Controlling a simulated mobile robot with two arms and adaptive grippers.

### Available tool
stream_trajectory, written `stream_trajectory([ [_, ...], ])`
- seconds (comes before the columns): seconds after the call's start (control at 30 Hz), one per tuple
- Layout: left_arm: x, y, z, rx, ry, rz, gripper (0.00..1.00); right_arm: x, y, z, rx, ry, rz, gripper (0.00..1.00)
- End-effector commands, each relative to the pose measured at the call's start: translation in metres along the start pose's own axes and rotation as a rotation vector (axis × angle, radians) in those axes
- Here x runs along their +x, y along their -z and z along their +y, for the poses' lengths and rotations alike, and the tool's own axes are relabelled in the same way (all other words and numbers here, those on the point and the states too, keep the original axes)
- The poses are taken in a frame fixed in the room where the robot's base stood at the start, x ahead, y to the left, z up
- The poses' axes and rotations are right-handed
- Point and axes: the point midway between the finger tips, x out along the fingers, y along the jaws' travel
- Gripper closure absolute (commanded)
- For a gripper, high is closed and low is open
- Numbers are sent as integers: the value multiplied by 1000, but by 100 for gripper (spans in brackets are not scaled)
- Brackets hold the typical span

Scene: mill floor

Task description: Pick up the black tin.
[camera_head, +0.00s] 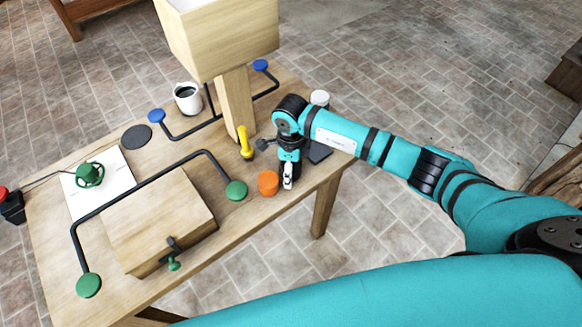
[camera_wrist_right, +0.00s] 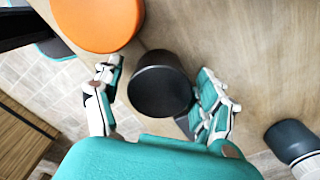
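The black tin (camera_wrist_right: 160,88) stands between the two fingers of my right gripper (camera_wrist_right: 160,92) in the right wrist view. The fingers are spread, one on each side of it. A small gap shows on the left; the right finger is very close to the tin, and I cannot tell if it touches. In the head view my right gripper (camera_head: 287,180) points down at the table's right edge and largely hides the tin. My left gripper is not in view.
An orange tin (camera_head: 268,183) stands close to the left of my right gripper; it also shows in the wrist view (camera_wrist_right: 98,18). A yellow object (camera_head: 244,143), a wooden post (camera_head: 235,103), a white-topped tin (camera_head: 320,98) and a mug (camera_head: 187,98) are further back.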

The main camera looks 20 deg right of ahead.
Motion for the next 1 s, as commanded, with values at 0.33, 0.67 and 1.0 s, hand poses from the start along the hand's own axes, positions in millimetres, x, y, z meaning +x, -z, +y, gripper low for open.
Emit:
stream_trajectory([
  [0.33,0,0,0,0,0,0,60,0,0,0,0,0,0,75],
  [0.67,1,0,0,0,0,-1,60,-3,0,0,0,1,-1,84],
  [1.0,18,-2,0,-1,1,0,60,-59,-1,-2,-2,5,-2,84],
])
